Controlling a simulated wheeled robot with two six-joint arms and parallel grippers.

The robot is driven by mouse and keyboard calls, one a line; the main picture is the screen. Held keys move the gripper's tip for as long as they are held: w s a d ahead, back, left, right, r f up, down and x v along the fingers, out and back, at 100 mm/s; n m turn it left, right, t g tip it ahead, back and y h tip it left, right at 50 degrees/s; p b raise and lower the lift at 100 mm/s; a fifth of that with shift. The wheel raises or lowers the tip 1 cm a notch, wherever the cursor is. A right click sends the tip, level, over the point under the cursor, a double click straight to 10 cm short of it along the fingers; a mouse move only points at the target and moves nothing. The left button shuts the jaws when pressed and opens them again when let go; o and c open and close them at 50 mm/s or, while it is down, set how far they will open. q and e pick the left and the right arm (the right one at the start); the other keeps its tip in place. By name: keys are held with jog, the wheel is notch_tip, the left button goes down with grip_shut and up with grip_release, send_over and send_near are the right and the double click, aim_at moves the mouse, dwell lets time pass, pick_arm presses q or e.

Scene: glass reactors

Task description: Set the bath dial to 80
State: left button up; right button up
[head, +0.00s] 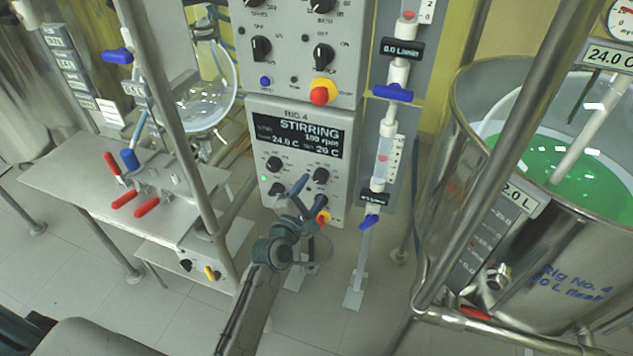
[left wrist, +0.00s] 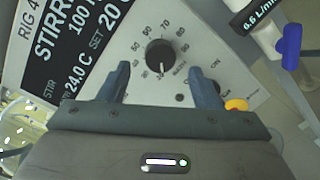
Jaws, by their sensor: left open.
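The bath dial is a black round knob (left wrist: 160,56) with a numbered scale around it, on the grey lower panel of Rig 4. In the head view it is the right-hand knob (head: 320,175) under the display (head: 297,137). The display reads STIRRING 100 rpm, 24.0 C and SET 20 C. My left gripper (head: 304,198) is open in front of the panel, just below the dial. In the left wrist view its fingers (left wrist: 160,78) stand apart, empty, with the dial centred beyond the gap. My right gripper is out of view.
Other black knobs (head: 273,163) and a red-and-yellow button (head: 323,217) share the lower panel. Blue-handled valves (head: 393,92) on a white flow line stand just right. A steel vessel with green liquid (head: 590,180) fills the right. A steel bench (head: 90,185) stands left.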

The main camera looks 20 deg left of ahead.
aim_at(319, 180)
pick_arm(q)
jog(key=w, duration=0.4)
jog(key=shift+d, duration=0.25)
jog(key=c, duration=1)
